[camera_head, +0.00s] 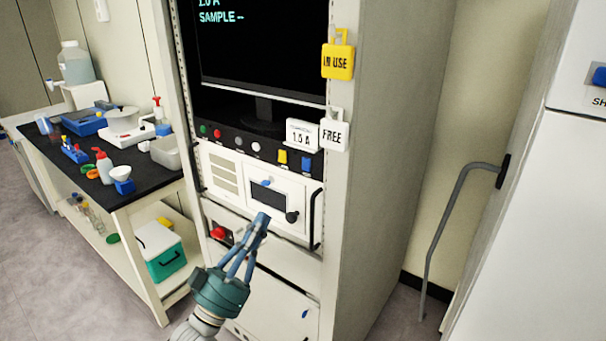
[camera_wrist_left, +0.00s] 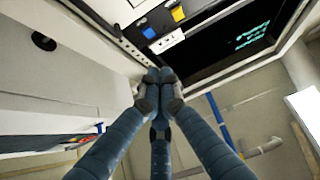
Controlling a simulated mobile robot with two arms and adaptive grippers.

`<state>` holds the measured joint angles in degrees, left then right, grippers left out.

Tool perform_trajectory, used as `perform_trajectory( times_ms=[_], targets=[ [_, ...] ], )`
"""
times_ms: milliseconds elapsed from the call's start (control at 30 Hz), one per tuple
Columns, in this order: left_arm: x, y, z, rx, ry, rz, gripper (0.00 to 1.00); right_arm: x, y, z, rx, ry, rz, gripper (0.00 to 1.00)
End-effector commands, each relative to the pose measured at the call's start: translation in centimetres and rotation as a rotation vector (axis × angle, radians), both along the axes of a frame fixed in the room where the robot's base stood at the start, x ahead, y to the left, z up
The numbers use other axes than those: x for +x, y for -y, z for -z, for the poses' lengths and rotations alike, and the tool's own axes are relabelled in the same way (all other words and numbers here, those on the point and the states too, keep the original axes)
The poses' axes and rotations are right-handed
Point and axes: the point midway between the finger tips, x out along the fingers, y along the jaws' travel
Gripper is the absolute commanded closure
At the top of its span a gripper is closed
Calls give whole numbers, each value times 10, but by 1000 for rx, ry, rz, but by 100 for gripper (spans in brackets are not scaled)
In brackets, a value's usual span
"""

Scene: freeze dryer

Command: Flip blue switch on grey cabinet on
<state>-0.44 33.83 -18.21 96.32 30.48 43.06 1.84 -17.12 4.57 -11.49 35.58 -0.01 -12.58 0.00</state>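The grey cabinet (camera_head: 375,150) is a tall open-front rack of instruments in the middle of the head view. On its black strip a blue switch (camera_head: 306,163) sits right of a yellow switch (camera_head: 282,157). The blue switch also shows in the left wrist view (camera_wrist_left: 148,32); its on or off state cannot be told. My left gripper (camera_head: 261,222) is in front of the white unit, below and left of the blue switch and apart from it. In the left wrist view its fingertips (camera_wrist_left: 158,88) are together with nothing visible between them. My right gripper is out of view.
The white unit (camera_head: 227,175) has a black knob and a handle. A red button (camera_head: 217,233) is lower left. A yellow "IN USE" tag (camera_head: 338,62) and a white "FREE" tag (camera_head: 334,135) hang on the cabinet post. A cluttered black bench (camera_head: 140,180) stands left.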

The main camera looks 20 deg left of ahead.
Motion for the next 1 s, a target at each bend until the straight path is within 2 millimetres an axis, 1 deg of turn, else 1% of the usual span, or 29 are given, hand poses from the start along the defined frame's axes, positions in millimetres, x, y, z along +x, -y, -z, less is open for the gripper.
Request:
perform_trajectory(
  times_ms=[300, 467, 567, 800, 933, 967, 1000],
  targets=[
    [0, 0, -1, 0, 2, 1, 100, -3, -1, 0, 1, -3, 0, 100],
    [8, 3, -9, -1, 5, 1, 100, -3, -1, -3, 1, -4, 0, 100],
    [19, 7, -20, -1, 5, 1, 100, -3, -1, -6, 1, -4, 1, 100],
    [58, 21, -52, -1, 6, 1, 100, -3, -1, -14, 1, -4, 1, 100],
    [77, 28, -67, 0, 5, 0, 100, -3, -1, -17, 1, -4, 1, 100],
    [83, 30, -58, -1, 3, 0, 100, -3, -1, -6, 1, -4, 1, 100],
    [89, 32, -56, -1, 4, 1, 100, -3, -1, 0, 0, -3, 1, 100]
  ],
)
